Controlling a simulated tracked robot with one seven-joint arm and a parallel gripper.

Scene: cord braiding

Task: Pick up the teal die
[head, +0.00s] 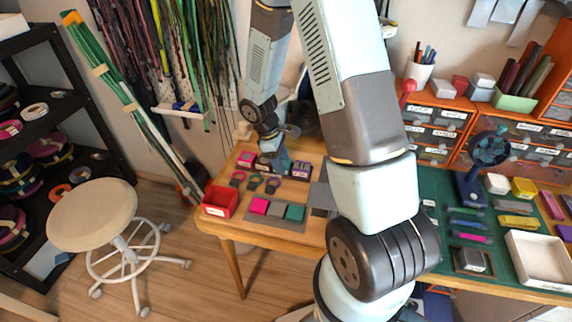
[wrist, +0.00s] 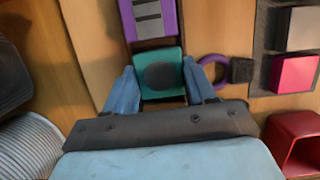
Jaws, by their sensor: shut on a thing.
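The teal die (wrist: 172,57), a square block with a dark round face, sits between the two blue fingers of my gripper (wrist: 161,90) in the wrist view. My gripper is shut on it. In the head view my gripper (head: 272,164) is over the back part of the wooden table and hides the die. Whether the die is resting on a surface or lifted, I cannot tell.
A purple piece (wrist: 150,20) is just beyond the die. A purple ring with a dark tab (wrist: 241,70) is close to the right. A tray of magenta, grey and teal blocks (head: 276,210) and a red bin (head: 219,203) are near the table's front edge.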

